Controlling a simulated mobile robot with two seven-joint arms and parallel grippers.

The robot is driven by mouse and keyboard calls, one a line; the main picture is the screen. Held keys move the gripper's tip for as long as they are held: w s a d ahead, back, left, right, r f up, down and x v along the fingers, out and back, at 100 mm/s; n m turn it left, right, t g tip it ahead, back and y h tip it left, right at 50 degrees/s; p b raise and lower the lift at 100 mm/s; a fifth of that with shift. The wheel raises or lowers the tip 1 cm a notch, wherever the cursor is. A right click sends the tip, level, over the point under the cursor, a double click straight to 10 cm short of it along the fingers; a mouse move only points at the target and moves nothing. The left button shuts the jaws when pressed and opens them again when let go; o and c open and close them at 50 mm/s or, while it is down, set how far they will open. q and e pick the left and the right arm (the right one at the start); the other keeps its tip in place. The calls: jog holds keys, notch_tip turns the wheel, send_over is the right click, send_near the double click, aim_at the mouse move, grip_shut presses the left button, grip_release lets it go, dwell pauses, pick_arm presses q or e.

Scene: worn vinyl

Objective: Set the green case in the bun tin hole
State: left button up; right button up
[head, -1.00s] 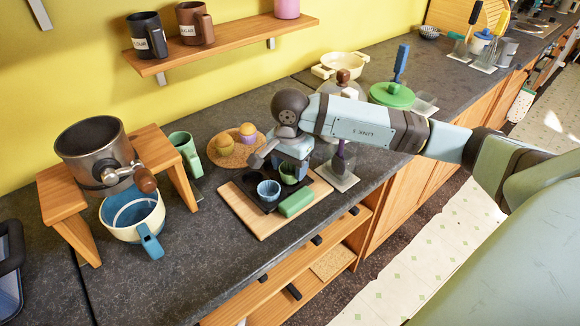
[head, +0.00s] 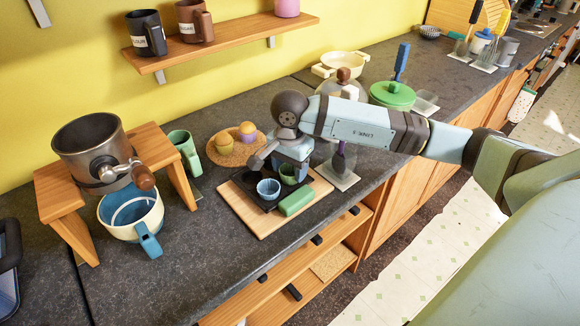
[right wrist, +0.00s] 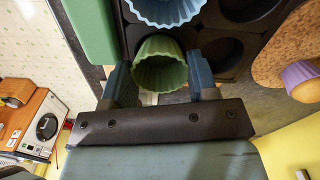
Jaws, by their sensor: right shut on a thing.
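The green case (head: 288,174) is a small fluted cup, held between the fingers of my right gripper (head: 281,166). In the right wrist view the green case (right wrist: 160,66) sits between both blue-grey fingers (right wrist: 160,84), over one corner of the dark bun tin (right wrist: 198,22). I cannot tell whether it is seated in a hole or just above it. A blue case (head: 268,189) stands in another hole of the bun tin (head: 246,188). At least one more hole looks empty in the wrist view. My left gripper is not in view.
The tin rests on a wooden board (head: 257,224) with a green block (head: 297,202) beside it. A cork mat (head: 222,156) holds two cakes. A mug, a stand and a blue-and-white pot (head: 131,214) are at the left. The front counter is clear.

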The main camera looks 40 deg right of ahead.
jog(key=shift+f+b, duration=0.45)
jog(key=shift+f, duration=0.1)
dwell(0.5)
jog(key=o, duration=0.9)
jog(key=shift+r, duration=0.15)
jog(key=shift+r+p, duration=0.4)
jog(key=shift+r, duration=0.3)
jog(key=shift+r+p, duration=1.1)
jog(key=shift+r, duration=1.55)
notch_tip(320, 180, up, 14)
jog(key=shift+f+b, duration=0.1)
jog(key=shift+b, duration=0.25)
